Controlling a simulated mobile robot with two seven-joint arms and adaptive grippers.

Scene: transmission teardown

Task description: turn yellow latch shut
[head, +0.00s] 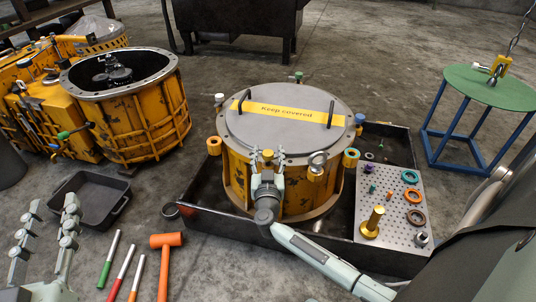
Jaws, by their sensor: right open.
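The yellow latch (268,155) is a small yellow piece at the front rim of the orange drum housing (237,171), just below its grey lid. My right gripper (268,162) is open at the front of the housing, with its fingers on either side of the latch. I cannot tell whether they touch it. The gripper hides the latch's lower part, and its exact angle is too small to read. My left gripper (52,220) is open and empty at the lower left, above the floor and far from the latch.
The lid (290,130) carries a "Keep covered" strip and two handles. The housing stands in a black tray (200,222) with a perforated parts board (390,195). An orange mallet (166,241) and several coloured-handled tools lie in front. A green-topped stool (492,88) stands at right.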

